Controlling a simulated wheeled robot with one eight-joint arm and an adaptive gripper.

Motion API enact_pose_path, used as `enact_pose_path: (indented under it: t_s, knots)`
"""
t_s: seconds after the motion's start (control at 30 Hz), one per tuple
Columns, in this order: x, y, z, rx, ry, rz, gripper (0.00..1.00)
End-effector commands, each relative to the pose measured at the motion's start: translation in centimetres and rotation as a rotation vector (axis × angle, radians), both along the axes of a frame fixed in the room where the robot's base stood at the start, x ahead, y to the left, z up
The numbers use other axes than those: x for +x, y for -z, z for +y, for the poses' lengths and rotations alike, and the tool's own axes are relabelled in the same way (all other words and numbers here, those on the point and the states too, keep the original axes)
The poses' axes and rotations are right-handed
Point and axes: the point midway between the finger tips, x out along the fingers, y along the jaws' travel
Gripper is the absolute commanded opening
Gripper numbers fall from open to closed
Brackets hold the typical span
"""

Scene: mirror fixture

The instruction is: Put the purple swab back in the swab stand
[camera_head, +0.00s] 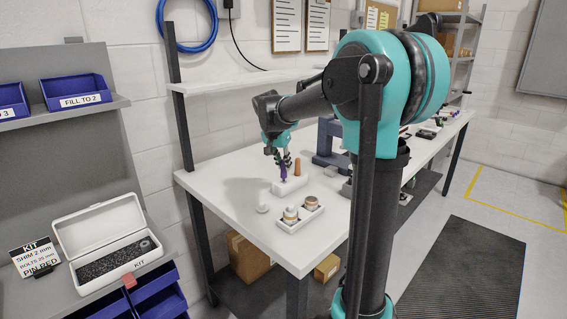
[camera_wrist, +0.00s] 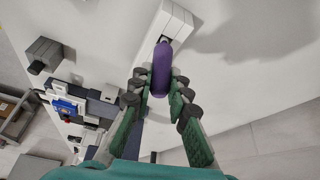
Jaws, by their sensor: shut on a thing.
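The purple swab (camera_head: 283,173) is upright or nearly so between the fingers of my gripper (camera_head: 281,160), at the left end of the white swab stand (camera_head: 294,187). In the wrist view the purple swab (camera_wrist: 162,68) lies between the two green-padded fingers of my gripper (camera_wrist: 159,90). Its far end overlaps a dark opening in the white stand (camera_wrist: 177,22). I cannot tell whether its lower end is inside that opening or just above it. An orange swab (camera_head: 298,167) stands upright at the stand's other end.
A white tray with round pieces (camera_head: 299,220) and a small white peg (camera_head: 262,208) are in front of the stand. A dark blue-grey fixture (camera_head: 328,150) stands behind it to the right. The table's left side (camera_head: 222,180) is clear.

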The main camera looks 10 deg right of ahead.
Motion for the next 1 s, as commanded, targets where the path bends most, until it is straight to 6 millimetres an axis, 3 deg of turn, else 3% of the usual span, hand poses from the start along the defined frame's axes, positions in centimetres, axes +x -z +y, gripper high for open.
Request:
enact_pose_path:
  t_s: [1.0]
  knots:
    - [0.0, 1.8, 0.0, 0.000, 0.000, 0.000, 0.00]
